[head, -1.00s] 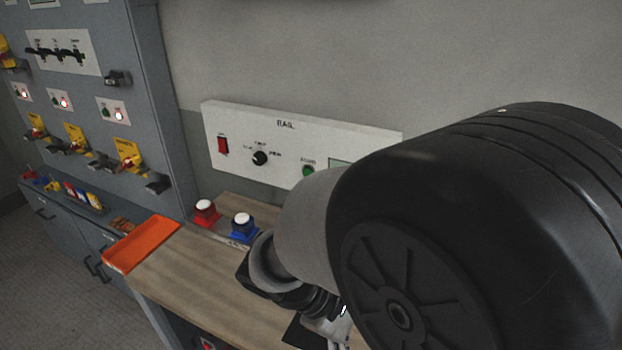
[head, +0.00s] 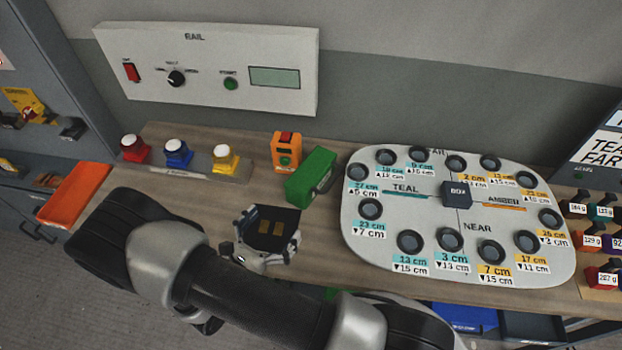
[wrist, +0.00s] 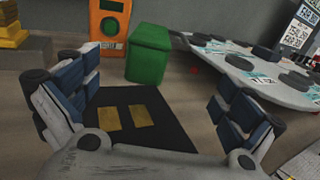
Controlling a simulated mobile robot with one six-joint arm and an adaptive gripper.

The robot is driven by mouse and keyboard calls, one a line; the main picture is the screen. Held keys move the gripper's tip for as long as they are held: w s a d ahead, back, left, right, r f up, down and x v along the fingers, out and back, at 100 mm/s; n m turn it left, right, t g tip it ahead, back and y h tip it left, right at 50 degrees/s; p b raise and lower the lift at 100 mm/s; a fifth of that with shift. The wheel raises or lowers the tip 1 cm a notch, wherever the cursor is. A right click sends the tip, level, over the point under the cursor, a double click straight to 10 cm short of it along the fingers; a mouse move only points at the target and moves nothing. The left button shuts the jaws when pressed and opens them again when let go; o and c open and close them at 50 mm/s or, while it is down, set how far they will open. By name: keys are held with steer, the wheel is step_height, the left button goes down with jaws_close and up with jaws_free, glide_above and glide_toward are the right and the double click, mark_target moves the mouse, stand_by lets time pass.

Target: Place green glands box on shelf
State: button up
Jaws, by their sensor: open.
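A green box (head: 312,176) with a dark handle on its right side stands on the wooden bench, left of the grey board. It also shows in the wrist view (wrist: 149,54), ahead of my gripper and a little above the middle of the picture. My gripper (head: 268,226) is open and empty, in front of and to the left of the box, apart from it. In the wrist view its two fingers (wrist: 155,100) are spread wide, with a dark plate bearing two tan patches between them.
An orange device (head: 287,151) stands just behind and left of the green box. Red, blue and yellow buttons (head: 178,153) line the bench's back left, near an orange tray (head: 75,196). The grey board (head: 400,235) with round sockets fills the right; labelled weights (head: 590,240) lie beyond it.

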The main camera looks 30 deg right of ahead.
steer(key=b, duration=0.1)
glide_toward(309, 181)
steer(key=x, duration=0.4)
steer(key=shift+w+d+f, duration=0.15)
steer(key=shift+d+f, duration=0.15)
steer(key=shift+f, duration=0.05)
steer(key=b+x, duration=0.1)
steer(key=x, duration=0.4)
steer(key=shift+w+d+r, duration=0.15)
steer(key=shift+d+r, duration=0.05)
steer(key=shift+d, duration=0.05)
steer(key=shift+c, duration=0.4)
steer(key=c, duration=1.1)
